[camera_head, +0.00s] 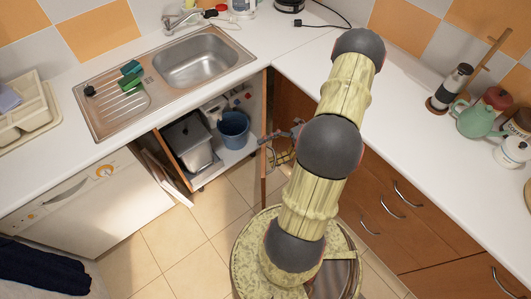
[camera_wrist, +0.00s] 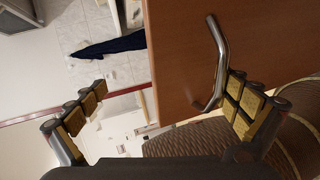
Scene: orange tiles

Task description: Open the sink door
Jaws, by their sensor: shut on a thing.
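The sink cabinet (camera_head: 243,152) under the sink stands open in the head view. One sink door (camera_head: 264,176) is swung out at its right side and shows nearly edge-on; another door panel (camera_head: 165,180) stands out at its left side. My gripper (camera_head: 281,146) is at the right door, partly hidden by my arm. In the wrist view the brown sink door (camera_wrist: 182,60) with its metal handle (camera_wrist: 221,60) lies between my widely spaced fingers (camera_wrist: 168,107). The right finger is close beside the handle. My gripper is shut on the door; the exact contact is hard to see.
A grey bin (camera_head: 190,148) and a blue bucket (camera_head: 233,130) stand inside the cabinet. A dishwasher (camera_head: 75,205) is at the left, and drawers (camera_head: 390,215) are at the right. Tiled floor (camera_head: 205,222) is clear in front of the cabinet.

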